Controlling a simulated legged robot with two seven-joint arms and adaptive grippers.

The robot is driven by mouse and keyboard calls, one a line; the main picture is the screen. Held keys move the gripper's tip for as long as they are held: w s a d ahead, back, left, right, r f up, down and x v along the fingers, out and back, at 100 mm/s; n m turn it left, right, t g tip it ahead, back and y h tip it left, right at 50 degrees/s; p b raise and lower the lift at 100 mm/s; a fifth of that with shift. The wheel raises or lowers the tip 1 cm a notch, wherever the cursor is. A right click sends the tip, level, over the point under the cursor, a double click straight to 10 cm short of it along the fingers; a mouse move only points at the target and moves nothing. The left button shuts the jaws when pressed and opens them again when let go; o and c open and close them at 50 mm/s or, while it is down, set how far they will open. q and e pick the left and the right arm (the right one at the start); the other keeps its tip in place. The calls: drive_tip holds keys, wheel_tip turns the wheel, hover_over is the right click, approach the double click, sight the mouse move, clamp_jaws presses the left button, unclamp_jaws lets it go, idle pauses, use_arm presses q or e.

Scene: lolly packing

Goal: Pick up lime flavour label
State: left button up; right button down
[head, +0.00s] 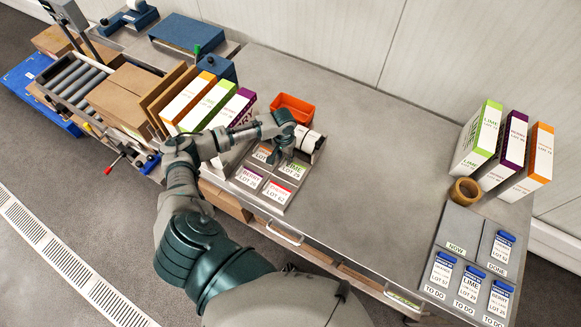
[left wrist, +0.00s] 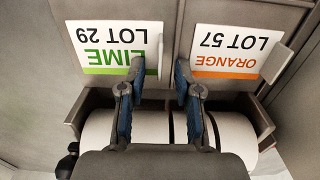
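The lime label (head: 292,169), white with a green band and "LOT 29", lies in its slot of a grey label tray (head: 297,203). It also shows upside down in the left wrist view (left wrist: 112,45). My left gripper (head: 287,150) is over the back of the tray. In the left wrist view its two fingers (left wrist: 158,75) are apart with nothing between them. One fingertip is by the lime label's edge, the other by the orange label (left wrist: 234,50); I cannot tell whether either touches. My right gripper is not in view.
White label rolls (left wrist: 150,127) sit behind the slots. An orange bin (head: 293,108) stands behind the tray. Flavour cartons (head: 205,103) stand left, others (head: 478,138) far right beside a tape roll (head: 465,191). Clipped cards (head: 470,284) lie front right. The middle table is clear.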

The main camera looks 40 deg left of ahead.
use_arm(q)
clamp_jaws()
